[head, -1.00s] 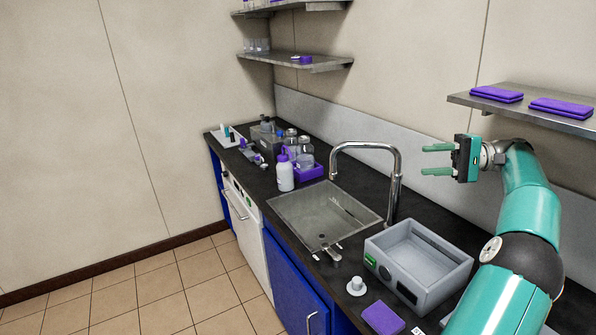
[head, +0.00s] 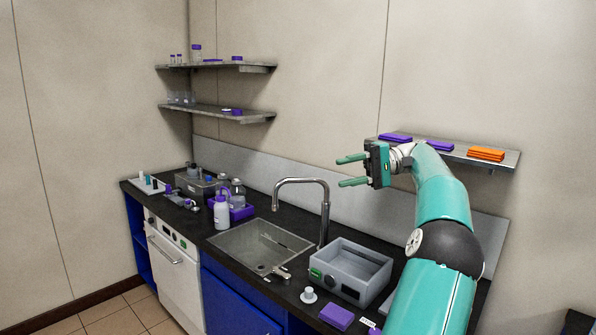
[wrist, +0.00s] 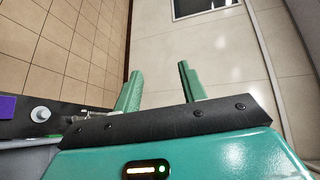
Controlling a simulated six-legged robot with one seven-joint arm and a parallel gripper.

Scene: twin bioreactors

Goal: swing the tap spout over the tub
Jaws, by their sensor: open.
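The chrome tap spout (head: 301,181) is a tall bent tube that rises behind the sink (head: 258,247) and reaches left over it. The grey tub (head: 350,271) stands on the counter just right of the sink, and the spout's open end is not above it. My gripper (head: 352,170) is open and empty, raised above the counter to the right of the spout in the picture and apart from it. In the wrist view my two green fingers (wrist: 160,88) are spread with nothing between them; the spout does not show there.
A small white knobbed piece (head: 308,295) and a purple block (head: 336,317) lie in front of the tub. A white bottle (head: 221,212) and a purple rack (head: 240,212) stand left of the sink. A wall shelf (head: 462,152) with purple and orange packs is behind my arm.

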